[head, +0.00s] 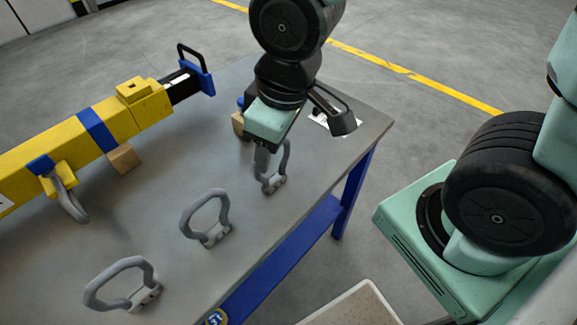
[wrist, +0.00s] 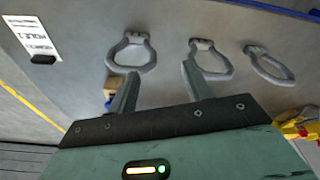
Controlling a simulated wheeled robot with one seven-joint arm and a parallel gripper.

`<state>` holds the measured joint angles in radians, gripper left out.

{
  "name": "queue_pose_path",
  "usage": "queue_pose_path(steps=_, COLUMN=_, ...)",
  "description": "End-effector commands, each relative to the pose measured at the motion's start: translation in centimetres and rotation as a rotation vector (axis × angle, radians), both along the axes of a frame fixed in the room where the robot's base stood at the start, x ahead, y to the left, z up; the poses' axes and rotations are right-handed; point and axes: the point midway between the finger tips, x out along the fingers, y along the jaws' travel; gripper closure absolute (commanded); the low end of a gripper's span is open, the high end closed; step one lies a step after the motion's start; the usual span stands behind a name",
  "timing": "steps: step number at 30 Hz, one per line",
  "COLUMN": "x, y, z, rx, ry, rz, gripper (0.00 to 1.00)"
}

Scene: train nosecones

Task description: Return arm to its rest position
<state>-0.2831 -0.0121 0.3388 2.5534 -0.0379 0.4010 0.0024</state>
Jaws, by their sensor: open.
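My gripper (head: 266,150) hangs over the far right part of the grey table (head: 150,240), its fingers pointing down near the farthest grey handle (head: 274,184). In the wrist view my gripper (wrist: 160,72) has its two fingers apart with nothing between them. That handle partly hides behind the fingers in the head view; I cannot tell from there how large the gap is. In the wrist view, the nearest handles (wrist: 131,68) and (wrist: 209,73) lie on the table just beyond the fingertips.
Two more grey handles (head: 185,225) and (head: 88,298) lie along the table's near side. A yellow beam (head: 110,125) with blue bands and a black-handled end rests on wooden blocks at the left. A white paper sheet (head: 322,119) lies at the far right corner. Floor beyond is clear.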

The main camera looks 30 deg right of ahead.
Motion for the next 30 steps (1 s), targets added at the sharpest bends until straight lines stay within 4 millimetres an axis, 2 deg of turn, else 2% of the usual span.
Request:
queue_pose_path(steps=1, x=-2.1, y=0.6, z=0.6, rx=-0.013, ry=0.042, rz=0.012, gripper=0.50)
queue_pose_path(steps=3, x=-4.6, y=1.0, z=1.2, rx=-0.031, ry=0.100, rz=0.015, gripper=0.50)
queue_pose_path(steps=7, x=-7.0, y=1.3, z=1.7, rx=-0.048, ry=0.162, rz=0.021, gripper=0.50)
queue_pose_path(steps=30, x=-7.3, y=1.3, z=1.8, rx=-0.050, ry=0.171, rz=0.019, gripper=0.50)
